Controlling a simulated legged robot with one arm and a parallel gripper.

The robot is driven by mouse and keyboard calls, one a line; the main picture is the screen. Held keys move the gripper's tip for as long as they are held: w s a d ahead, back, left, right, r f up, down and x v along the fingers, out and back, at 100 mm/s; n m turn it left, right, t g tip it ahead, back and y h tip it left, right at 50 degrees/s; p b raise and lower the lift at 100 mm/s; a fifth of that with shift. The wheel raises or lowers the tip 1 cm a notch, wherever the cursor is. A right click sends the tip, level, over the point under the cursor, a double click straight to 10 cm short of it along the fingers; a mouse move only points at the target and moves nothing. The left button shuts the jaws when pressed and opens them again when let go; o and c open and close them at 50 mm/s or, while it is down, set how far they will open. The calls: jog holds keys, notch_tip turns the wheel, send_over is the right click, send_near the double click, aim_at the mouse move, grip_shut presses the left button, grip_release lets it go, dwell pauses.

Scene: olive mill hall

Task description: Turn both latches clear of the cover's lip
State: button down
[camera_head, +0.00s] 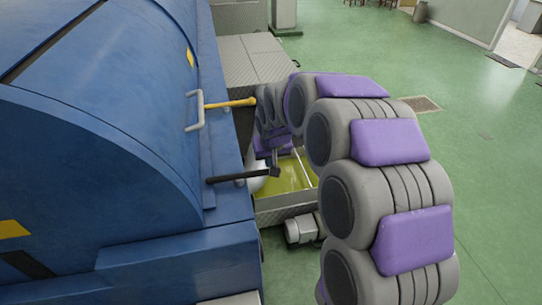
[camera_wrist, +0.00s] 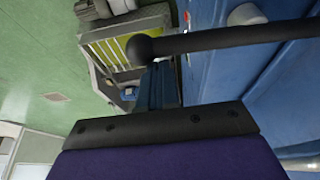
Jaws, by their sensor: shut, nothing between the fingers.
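The blue curved cover (camera_head: 110,120) fills the left of the head view, with a pale handle (camera_head: 194,110) near its lip. A yellow latch bar (camera_head: 230,103) sticks out to the right by the handle. A black latch bar (camera_head: 238,177) lies nearer me, also pointing right from the lip area, with a knob at its end. In the wrist view the black latch (camera_wrist: 230,42) crosses the top, its round knob at the left. My gripper (camera_wrist: 160,85) is shut and empty, its fingertips just by the knob; contact cannot be told. In the head view my gripper (camera_head: 273,160) is partly hidden.
A grey metal step or plate (camera_head: 255,60) lies behind the latches. A yellow-green tray area (camera_head: 288,178) and a small motor (camera_head: 302,229) sit below my gripper. Green floor (camera_head: 490,190) at the right is open, with a drain grate (camera_head: 420,103).

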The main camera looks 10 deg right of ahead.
jog(key=shift+s+a+m, duration=0.2)
jog(key=shift+s+m, duration=0.35)
jog(key=shift+m, duration=0.15)
jog(key=shift+s+m+h, duration=0.25)
jog(key=shift+m+h, duration=0.05)
jog(key=shift+h, duration=0.1)
jog(key=shift+s+a+m+g+h+b, duration=0.2)
jog(key=shift+s+a+m+g+h, duration=0.35)
jog(key=shift+s+a+m, duration=1.25)
jog(key=shift+s+a+m+g+h+b, duration=0.15)
jog(key=shift+s+a+m+g+h, duration=0.65)
jog(key=shift+m, duration=1.85)
jog(key=shift+s+a+m+g+h+b, duration=0.25)
jog(key=shift+s+a+m, duration=0.7)
jog(key=shift+s+m, duration=1.05)
jog(key=shift+w+m, duration=0.25)
jog(key=shift+w, duration=0.1)
